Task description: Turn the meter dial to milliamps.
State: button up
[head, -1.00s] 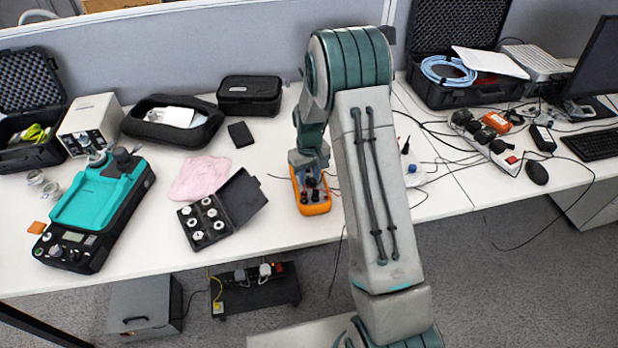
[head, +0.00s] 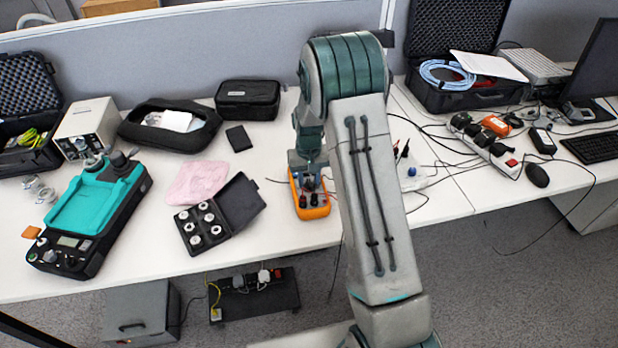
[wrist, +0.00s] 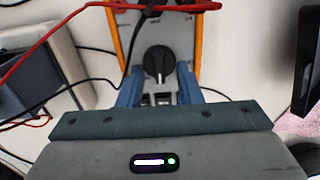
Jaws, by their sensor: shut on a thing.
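The orange-edged meter (head: 314,212) lies on the white table near its front edge, at the middle of the head view. In the wrist view, the meter (wrist: 197,45) shows its grey face and orange sides. Its round black dial (wrist: 159,60) is near the top centre. My gripper (wrist: 160,70) reaches over the meter with one blue finger on each side of the dial, shut on it. My gripper (head: 309,180) partly hides the meter in the head view. The dial markings cannot be read.
Red and black leads (wrist: 62,44) cross the meter's end. A black case of weights (head: 203,222) and a pink cloth (head: 197,182) lie to the left. A teal-topped device (head: 98,205) stands farther left. The table front between meter and case is clear.

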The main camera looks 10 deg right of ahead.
aim_at(309, 180)
jog(key=o, duration=1)
jog(key=shift+r, duration=0.1)
notch_tip(309, 180, up, 14)
jog(key=shift+f+b, duration=0.15)
jog(key=shift+b, duration=0.2)
jog(key=shift+c, duration=0.2)
